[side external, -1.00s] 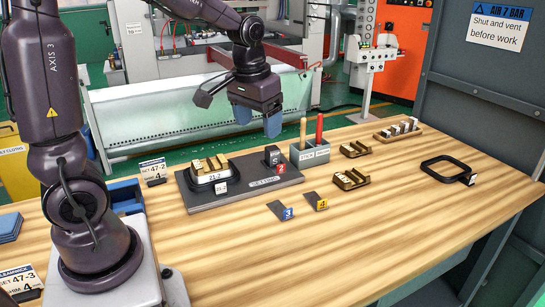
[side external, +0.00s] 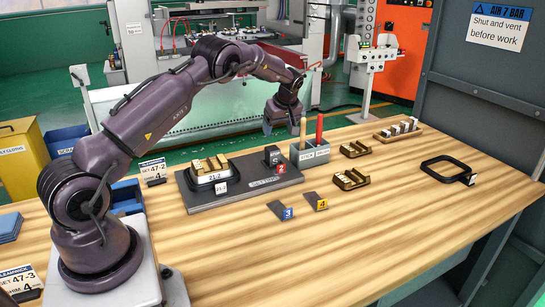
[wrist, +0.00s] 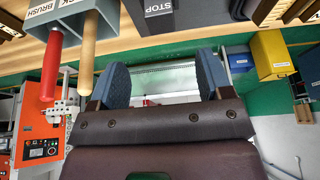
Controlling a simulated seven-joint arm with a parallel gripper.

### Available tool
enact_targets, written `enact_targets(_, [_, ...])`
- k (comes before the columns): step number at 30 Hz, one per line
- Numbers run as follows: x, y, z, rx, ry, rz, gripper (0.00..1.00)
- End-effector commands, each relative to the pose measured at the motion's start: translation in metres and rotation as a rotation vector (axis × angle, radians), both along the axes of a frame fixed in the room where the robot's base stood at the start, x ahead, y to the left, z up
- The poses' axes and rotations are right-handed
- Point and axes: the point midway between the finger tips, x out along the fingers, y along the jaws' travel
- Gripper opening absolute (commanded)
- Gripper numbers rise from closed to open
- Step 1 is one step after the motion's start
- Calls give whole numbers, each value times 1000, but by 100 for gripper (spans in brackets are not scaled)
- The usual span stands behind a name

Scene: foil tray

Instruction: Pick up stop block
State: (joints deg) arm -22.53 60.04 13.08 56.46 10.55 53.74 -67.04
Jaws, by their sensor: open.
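The stop block looks to be the small dark block (side external: 272,155) standing at the right end of the dark setting plate (side external: 240,190), by a red "2" tag. In the wrist view a dark block marked STOP (wrist: 148,10) is cut off at the top edge. My gripper (side external: 278,127) is beyond the back edge of the table, above and behind the block, and apart from it. In the wrist view my gripper (wrist: 161,80) shows two blue fingers spread wide with nothing between them.
A grey holder (side external: 311,155) with a wooden and a red handle stands close right of the block. A tray with brass pieces (side external: 212,178) sits left on the plate. Brass-coloured fixtures (side external: 355,149) lie farther right.

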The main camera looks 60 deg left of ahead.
Motion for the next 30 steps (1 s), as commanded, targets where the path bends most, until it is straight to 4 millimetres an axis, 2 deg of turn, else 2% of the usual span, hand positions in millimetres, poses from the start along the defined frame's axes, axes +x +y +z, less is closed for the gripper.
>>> enact_targets(9, [-1,21,-51,-2,0,9,72])
enact_targets(18, [-1,31,-75,-2,-3,7,72])
enact_targets(27, [-2,48,-112,-2,-2,7,72])
enact_targets(30, [-1,50,-116,-2,-3,6,72])
